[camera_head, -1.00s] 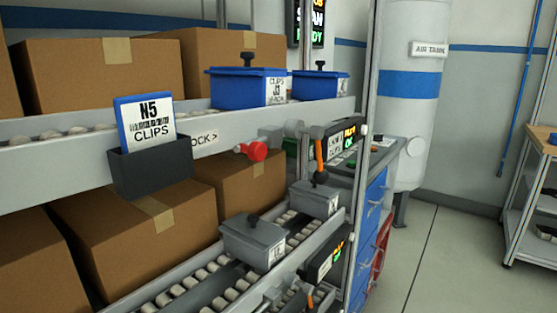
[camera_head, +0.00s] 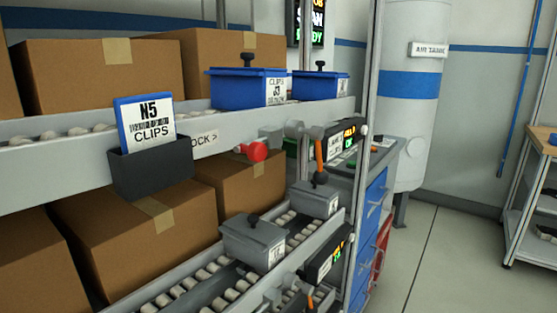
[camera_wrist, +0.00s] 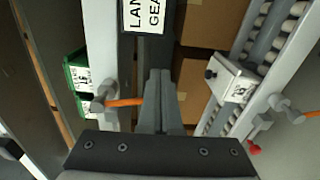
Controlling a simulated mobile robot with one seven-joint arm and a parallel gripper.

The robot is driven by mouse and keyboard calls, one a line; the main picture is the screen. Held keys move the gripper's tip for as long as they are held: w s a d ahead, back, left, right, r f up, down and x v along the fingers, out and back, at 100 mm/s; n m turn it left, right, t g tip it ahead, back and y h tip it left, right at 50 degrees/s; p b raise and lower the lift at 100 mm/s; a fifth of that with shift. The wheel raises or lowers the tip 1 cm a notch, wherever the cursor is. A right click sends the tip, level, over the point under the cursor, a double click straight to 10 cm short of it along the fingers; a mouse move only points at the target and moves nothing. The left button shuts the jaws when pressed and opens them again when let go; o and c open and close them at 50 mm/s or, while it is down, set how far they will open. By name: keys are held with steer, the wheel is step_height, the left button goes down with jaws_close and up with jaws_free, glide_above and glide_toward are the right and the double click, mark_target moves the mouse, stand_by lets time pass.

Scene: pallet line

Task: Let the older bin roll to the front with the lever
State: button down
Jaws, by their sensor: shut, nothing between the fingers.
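Two blue lidded bins stand on the upper roller lane in the head view, a nearer one (camera_head: 247,88) labelled CLIPS and another (camera_head: 320,85) behind it. Two grey bins, one nearer (camera_head: 254,241) and one farther (camera_head: 315,199), sit on the lower lane. An orange lever (camera_head: 318,149) hangs at the lane end, and a red knob (camera_head: 257,151) sticks out below the blue bins. In the wrist view my gripper (camera_wrist: 158,78) is shut and empty; an orange lever (camera_wrist: 125,102) on a grey pivot lies just left of its fingers. I cannot tell if they touch.
A green bin (camera_wrist: 79,82) and a pale grey bin (camera_wrist: 234,80) flank my gripper in the wrist view. A card holder (camera_head: 152,174), cardboard boxes (camera_head: 100,77) and the lane rails crowd the head view's left. The floor (camera_head: 455,265) at right is clear.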

steer(key=shift+s+a+p, duration=1.05)
steer(key=shift+s+a, duration=0.75)
steer(key=shift+s, duration=0.7)
steer(key=w+v, duration=0.1)
steer(key=v, duration=0.7)
steer(key=shift+d+b, duration=0.4)
steer(key=shift+b, duration=0.05)
